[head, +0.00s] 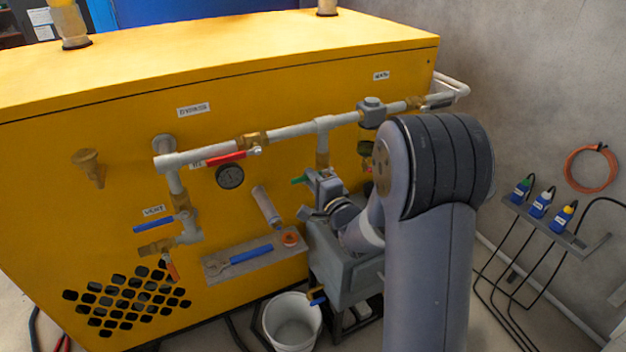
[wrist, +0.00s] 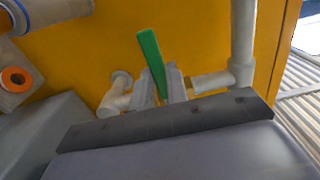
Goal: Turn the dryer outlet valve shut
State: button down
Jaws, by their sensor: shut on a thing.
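A green lever handle (head: 299,180) sticks out to the left of my gripper in the head view. In the wrist view the green handle (wrist: 150,55) stands between my two finger pads, tilted a little left and lying across the short pipe behind it. My gripper (wrist: 163,82) is shut on this handle; it also shows in the head view (head: 322,186), in front of the yellow cabinet (head: 100,130). The valve body is hidden behind the fingers. No readable label shows which valve is the dryer outlet.
A red lever (head: 225,158) and a pressure gauge (head: 230,176) are on the pipework to the left. A blue lever (head: 153,223) is lower left. A white bucket (head: 292,320) stands below on the floor.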

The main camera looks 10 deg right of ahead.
jog(key=shift+r, duration=0.1)
dwell(0.3)
jog(key=c, duration=1.4)
grip_release()
jog(key=shift+s, duration=0.1)
jog(key=v, duration=1)
jog(key=shift+s+d+p, duration=0.1)
jog(key=shift+s+p, duration=0.2)
jog(key=shift+p, duration=0.05)
jog(key=shift+w, duration=0.15)
jog(key=x, duration=1)
jog(key=shift+w+b, duration=0.25)
jog(key=shift+b, duration=0.15)
